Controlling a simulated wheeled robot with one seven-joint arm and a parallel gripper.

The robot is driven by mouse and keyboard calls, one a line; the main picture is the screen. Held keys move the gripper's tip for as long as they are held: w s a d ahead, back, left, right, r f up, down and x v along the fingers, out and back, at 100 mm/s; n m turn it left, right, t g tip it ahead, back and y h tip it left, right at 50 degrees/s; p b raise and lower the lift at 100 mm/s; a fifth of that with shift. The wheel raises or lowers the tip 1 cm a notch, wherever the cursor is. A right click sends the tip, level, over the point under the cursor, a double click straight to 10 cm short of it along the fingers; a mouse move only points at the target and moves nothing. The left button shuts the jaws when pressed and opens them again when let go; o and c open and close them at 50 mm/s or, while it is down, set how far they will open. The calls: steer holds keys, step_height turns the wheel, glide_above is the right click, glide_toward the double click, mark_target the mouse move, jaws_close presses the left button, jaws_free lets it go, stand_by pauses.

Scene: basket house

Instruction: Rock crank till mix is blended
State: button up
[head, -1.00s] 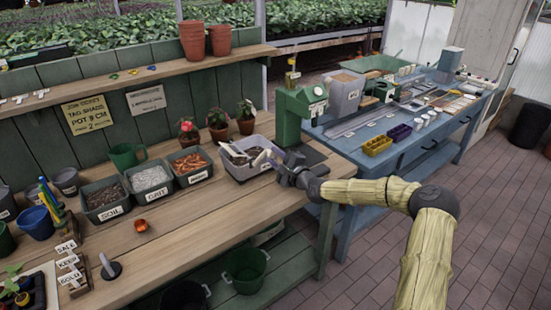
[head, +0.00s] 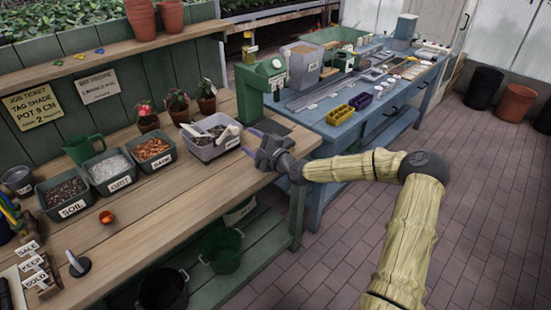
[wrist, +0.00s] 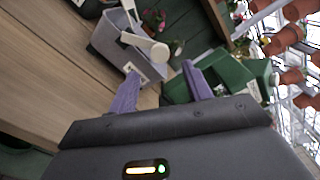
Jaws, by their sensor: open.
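A grey mixing tub (head: 205,146) with a white front label stands on the wooden bench, at the right end of the row of bins. A pale crank handle (head: 229,134) lies over its right side, and a pale scoop-like piece shows at its left. In the wrist view the tub (wrist: 108,42) is upper left, with the crank's arm and rounded knob (wrist: 158,51) reaching out past its rim. My gripper (head: 254,142) is just right of the tub, apart from it. Its two purple fingers (wrist: 160,73) are spread with nothing between them, and the knob is beyond the fingertips.
A green machine (head: 264,88) stands behind my gripper. Potted plants (head: 177,106) stand behind the bins. The bench front (head: 160,210) is mostly clear.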

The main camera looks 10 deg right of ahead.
mark_target(236, 132)
steer(key=b+v, duration=0.1)
steer(key=v, duration=1)
steer(key=shift+s, duration=0.15)
steer(key=shift+c, duration=0.2)
steer(key=n+p, duration=0.3)
steer(key=n, duration=0.3)
steer(key=w+n+p, duration=0.1)
steer(key=n+p, duration=0.2)
steer(key=n, duration=0.3)
steer(key=w+a+n+p, duration=0.1)
steer(key=n+p, duration=0.3)
steer(key=n, duration=0.1)
steer(key=shift+a+n, duration=0.15)
steer(key=shift+n, duration=0.25)
steer(key=shift+w+a, duration=0.1)
steer(key=p+x, duration=0.4)
steer(key=x, duration=1.3)
steer(key=shift+w, duration=0.15)
